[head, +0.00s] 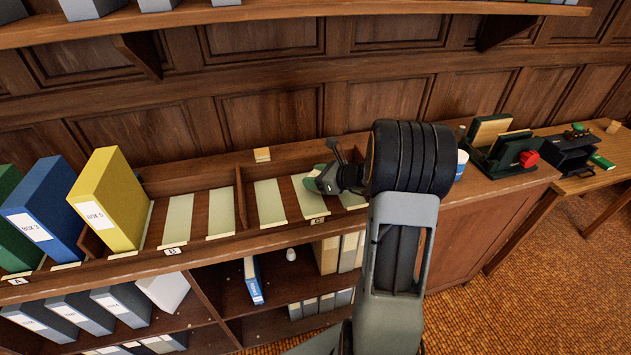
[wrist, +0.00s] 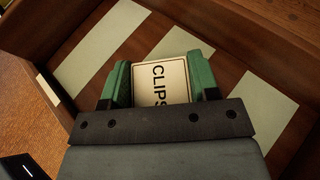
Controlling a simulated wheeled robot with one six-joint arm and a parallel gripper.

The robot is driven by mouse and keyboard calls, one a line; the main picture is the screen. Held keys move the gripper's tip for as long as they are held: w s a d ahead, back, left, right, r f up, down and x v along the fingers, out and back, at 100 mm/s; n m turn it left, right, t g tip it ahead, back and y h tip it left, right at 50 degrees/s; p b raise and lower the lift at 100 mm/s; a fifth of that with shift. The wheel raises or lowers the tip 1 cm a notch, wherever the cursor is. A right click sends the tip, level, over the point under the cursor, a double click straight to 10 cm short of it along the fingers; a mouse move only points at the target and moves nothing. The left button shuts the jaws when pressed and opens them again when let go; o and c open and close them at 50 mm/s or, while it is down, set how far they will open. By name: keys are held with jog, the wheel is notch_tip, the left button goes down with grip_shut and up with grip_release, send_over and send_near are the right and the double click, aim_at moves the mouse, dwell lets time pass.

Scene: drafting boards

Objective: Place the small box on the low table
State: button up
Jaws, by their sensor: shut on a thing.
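The small box (wrist: 163,82), with a cream top face lettered "CLIPS", sits between the green fingers of my gripper (wrist: 162,73) in the wrist view. My gripper is shut on it. In the head view my gripper (head: 322,180) is over the right section of the long wooden counter, above its pale strips; the box cannot be made out there. Whether the box touches the surface below, I cannot tell. A wooden table (head: 577,187) at the far right, past the counter's end, looks like the low table.
Yellow (head: 109,200) and blue (head: 45,213) binders stand at the counter's left. A divider (head: 240,198) splits the strips. A cup (head: 461,164) and a dark green device (head: 500,150) stand at the counter's right. A black tray (head: 566,155) and a green item (head: 602,162) occupy the table.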

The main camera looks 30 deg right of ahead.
jog(key=shift+f, duration=0.85)
jog(key=shift+f, duration=0.2)
jog(key=o, duration=1)
jog(key=shift+c, duration=0.2)
jog(key=shift+r, duration=0.15)
